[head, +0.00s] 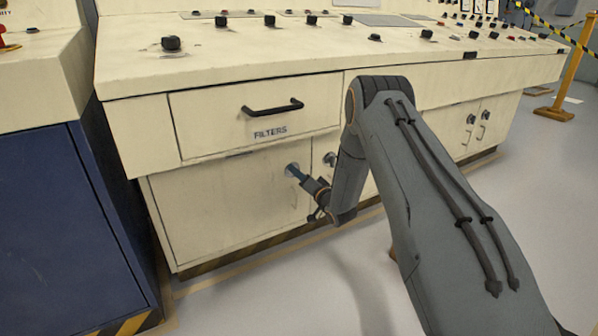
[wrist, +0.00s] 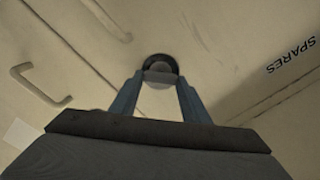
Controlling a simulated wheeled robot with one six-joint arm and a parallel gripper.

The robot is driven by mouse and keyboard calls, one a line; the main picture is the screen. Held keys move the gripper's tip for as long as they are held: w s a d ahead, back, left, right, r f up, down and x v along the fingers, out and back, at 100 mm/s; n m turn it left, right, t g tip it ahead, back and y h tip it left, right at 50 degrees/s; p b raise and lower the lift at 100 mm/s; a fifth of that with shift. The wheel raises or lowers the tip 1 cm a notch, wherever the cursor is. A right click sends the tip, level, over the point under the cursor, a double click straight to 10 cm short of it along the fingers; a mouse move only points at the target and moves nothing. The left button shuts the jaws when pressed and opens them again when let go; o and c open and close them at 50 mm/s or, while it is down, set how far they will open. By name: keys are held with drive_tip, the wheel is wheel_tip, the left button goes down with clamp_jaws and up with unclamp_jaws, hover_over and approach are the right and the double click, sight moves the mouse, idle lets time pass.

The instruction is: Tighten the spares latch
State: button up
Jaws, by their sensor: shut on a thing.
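The latch (head: 292,170) is a round knob on the cream lower cabinet door, under the drawer marked FILTERS. In the wrist view the latch (wrist: 160,68) shows as a dark ring with a paler grey middle, between my fingertips. My gripper (head: 299,174) reaches it from the lower right and is shut on it. In the wrist view my gripper (wrist: 159,84) has one blue-grey finger on each side of the knob. The word SPARES (wrist: 291,55) is printed on the cream panel to the right. The fingers hide part of the knob.
A drawer handle (head: 272,107) sticks out above my gripper. A second latch (head: 330,159) is just to the right. A pale door handle (wrist: 40,84) is left of the knob in the wrist view. A dark blue cabinet (head: 65,225) stands at left; the floor in front is clear.

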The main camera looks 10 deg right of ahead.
drive_tip(key=shift+d+f+m+p, duration=0.1)
drive_tip(key=shift+m+p, duration=0.65)
drive_tip(key=shift+m, duration=1.15)
drive_tip(key=shift+f+m+p, duration=0.1)
drive_tip(key=shift+m+p, duration=0.6)
drive_tip(key=shift+m, duration=1.2)
drive_tip(key=o, duration=1)
drive_tip(key=shift+o, duration=0.2)
drive_tip(key=p+v, duration=0.2)
drive_tip(key=v, duration=0.5)
drive_tip(key=shift+s+p, duration=0.35)
